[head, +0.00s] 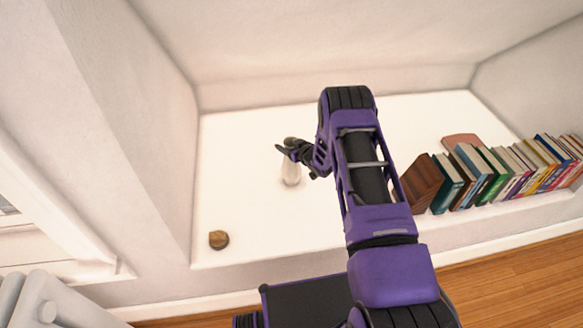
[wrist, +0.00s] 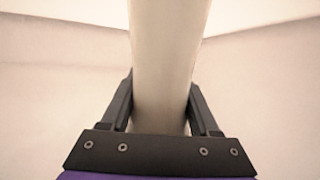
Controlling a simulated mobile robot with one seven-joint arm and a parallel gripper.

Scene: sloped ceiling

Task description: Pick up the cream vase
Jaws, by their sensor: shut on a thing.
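The cream vase (head: 290,175) is a slim, pale, upright-looking shape on or just above the white ledge in the head view; I cannot tell whether its base touches. My gripper (head: 290,149) is at its upper part and hides some of it. In the wrist view the vase (wrist: 168,60) rises between the two dark fingers of my gripper (wrist: 162,108). The fingers lie against both its sides, shut on it. Its top end is outside the wrist view.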

